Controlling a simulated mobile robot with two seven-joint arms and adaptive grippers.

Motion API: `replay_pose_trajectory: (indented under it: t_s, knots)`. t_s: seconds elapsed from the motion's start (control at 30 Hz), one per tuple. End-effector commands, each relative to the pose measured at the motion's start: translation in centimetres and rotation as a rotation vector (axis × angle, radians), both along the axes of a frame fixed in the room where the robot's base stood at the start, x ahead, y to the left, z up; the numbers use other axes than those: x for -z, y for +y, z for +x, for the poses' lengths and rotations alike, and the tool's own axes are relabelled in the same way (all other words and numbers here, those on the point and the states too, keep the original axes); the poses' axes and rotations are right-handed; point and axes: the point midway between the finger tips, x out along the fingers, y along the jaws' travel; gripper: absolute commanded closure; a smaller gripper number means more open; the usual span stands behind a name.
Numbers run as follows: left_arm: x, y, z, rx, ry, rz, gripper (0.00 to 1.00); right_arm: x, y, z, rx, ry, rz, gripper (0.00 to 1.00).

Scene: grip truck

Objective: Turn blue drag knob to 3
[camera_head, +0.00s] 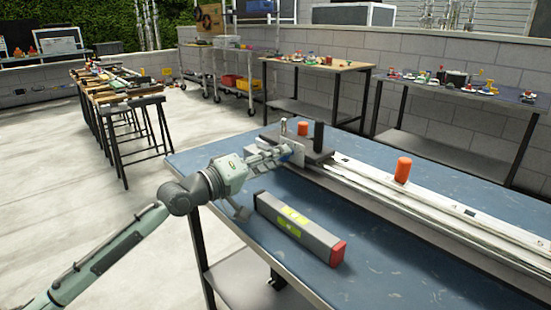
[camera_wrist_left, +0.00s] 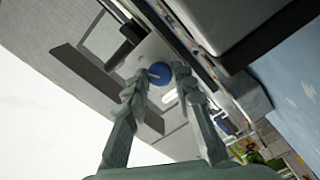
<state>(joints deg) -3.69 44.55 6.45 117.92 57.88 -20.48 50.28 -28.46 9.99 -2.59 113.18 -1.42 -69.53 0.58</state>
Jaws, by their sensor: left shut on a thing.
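The blue drag knob (camera_wrist_left: 163,73) is a round blue disc with a pale pointer mark, seen between my left gripper's fingers in the left wrist view. My left gripper (camera_wrist_left: 161,86) is closed on the knob, one finger on each side; in the head view the gripper (camera_head: 285,152) reaches the device's left side and mostly hides the knob. I cannot read any numbers around the knob. My right gripper is not in view.
A grey box level with a red end (camera_head: 300,228) lies on the blue table (camera_head: 375,262) in front of the rail (camera_head: 450,207). An orange knob (camera_head: 403,170) and a black post (camera_head: 319,137) stand up from the assembly. Other tables stand behind.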

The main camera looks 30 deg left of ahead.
Motion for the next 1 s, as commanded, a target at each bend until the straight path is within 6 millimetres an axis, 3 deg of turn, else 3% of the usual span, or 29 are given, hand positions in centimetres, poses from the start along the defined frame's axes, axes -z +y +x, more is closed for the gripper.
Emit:
replay_pose_trajectory:
  t_s: [0.03,0.07,0.23,0.63,1.0]
  knots:
    - [0.0,0.1,0.0,-0.001,0.000,0.001,1.00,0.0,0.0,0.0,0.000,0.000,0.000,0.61]
    - [0.0,0.1,0.0,-0.001,0.000,0.001,0.74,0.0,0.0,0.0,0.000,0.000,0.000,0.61]
    - [0.0,0.0,0.0,-0.001,0.001,0.000,0.54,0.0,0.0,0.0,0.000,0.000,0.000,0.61]
    - [0.1,0.2,-0.6,0.000,0.002,0.000,0.54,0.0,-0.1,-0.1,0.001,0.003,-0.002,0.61]
    - [0.3,2.0,-5.9,0.000,0.008,0.003,0.54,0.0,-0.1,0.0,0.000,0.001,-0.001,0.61]
